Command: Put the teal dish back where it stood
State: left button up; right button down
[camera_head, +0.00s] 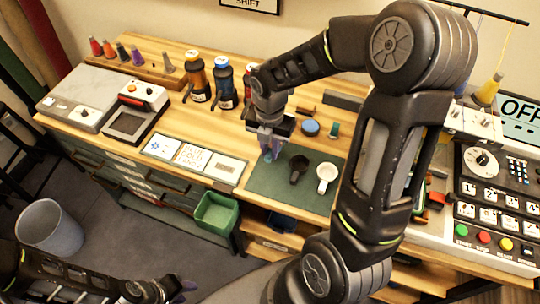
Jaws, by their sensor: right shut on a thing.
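My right gripper (270,146) reaches down from above to the left part of the dark green mat (264,186). It is shut on a small teal thing, which I take to be the teal dish (267,157). Only a sliver of the dish shows below the fingers. I cannot tell whether it touches the mat. My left gripper (182,289) is low at the bottom left, away from the table; its opening cannot be made out.
A black object (298,167) and a white mug (326,177) stand on the mat, right of the gripper. A blue round item (311,128) lies behind. Bottles (222,82) stand at the back, label cards (190,156) left. A green bin (216,211) sits below the front edge.

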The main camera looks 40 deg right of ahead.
aim_at(270, 152)
jog(key=shift+f, duration=0.1)
jog(key=shift+f, duration=1.75)
jog(key=shift+f, duration=0.2)
jog(key=c, duration=1.4)
grip_release()
jog(key=shift+r, duration=0.15)
notch_tip(270, 152, up, 12)
jog(key=shift+r+b, duration=0.1)
jog(key=shift+b, duration=0.3)
